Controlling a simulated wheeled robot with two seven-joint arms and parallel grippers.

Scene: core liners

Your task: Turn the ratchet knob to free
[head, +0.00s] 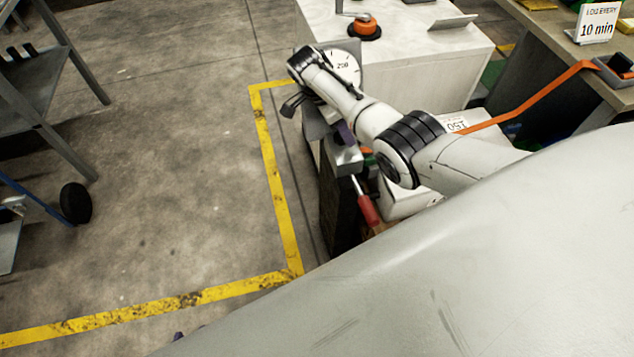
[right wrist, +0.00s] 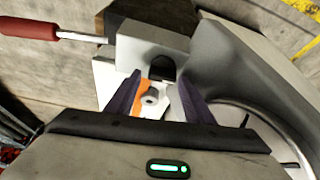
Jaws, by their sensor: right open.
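In the right wrist view, a small grey round stub on an orange piece (right wrist: 150,97), which looks like the ratchet knob, sits below a pale metal block (right wrist: 150,50). My open right gripper (right wrist: 160,92) has its purple fingers on either side of it; I cannot tell whether they touch it. In the head view the right gripper (head: 345,132) is mostly hidden by its arm, beside the pale block (head: 346,158), and the knob cannot be made out. Of my left gripper (head: 178,336) only a small purple bit shows at the bottom edge.
A red-handled lever (head: 367,209) sticks out of the block. A dial (head: 345,66) stands behind the right wrist. A white cabinet (head: 440,60) carries an orange round part (head: 366,28). An orange strip (head: 530,103) runs to the right-hand bench.

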